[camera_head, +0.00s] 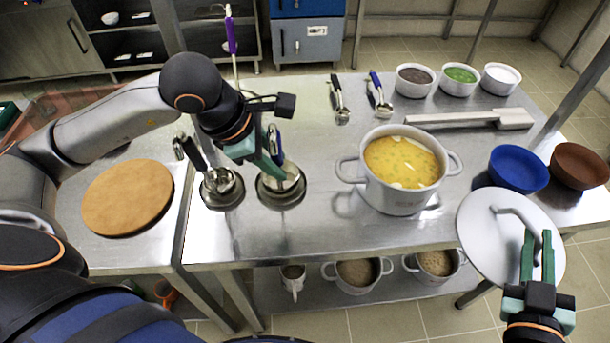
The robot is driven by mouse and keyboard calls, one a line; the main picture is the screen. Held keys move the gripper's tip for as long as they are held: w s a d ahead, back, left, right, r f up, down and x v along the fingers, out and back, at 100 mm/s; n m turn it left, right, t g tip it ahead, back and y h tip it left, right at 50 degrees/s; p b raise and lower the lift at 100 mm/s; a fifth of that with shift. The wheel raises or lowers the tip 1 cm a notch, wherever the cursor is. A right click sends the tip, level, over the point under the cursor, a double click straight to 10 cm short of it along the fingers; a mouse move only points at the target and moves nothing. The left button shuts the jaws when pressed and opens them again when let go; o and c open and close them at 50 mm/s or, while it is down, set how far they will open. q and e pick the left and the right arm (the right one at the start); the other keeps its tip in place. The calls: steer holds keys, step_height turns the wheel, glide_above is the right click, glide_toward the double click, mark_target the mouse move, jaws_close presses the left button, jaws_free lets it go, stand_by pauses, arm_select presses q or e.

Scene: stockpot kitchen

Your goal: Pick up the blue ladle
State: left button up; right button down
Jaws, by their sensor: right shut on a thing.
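A ladle with a dark blue handle (275,143) stands in the right-hand of two round metal holders (283,201). My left gripper (270,170) is right at this ladle, its green fingers pointing down beside the handle and over the holder. The fingers overlap in this view, so their gap and any contact with the handle are unclear. Another utensil with a blue handle (376,82) lies on the table further back. My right gripper (537,250) is shut on the handle of a grey pot lid (478,243), holding it by the table's front right edge.
A pot of yellow soup (402,165) stands right of the holders. A black-handled ladle (192,153) is in the left holder (222,190). Blue (518,169) and brown bowls (580,166) stand right. A round wooden board (128,198) lies left. The table's front centre is clear.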

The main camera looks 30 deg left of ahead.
arm_select(q)
jaws_close()
stand_by(1.0)
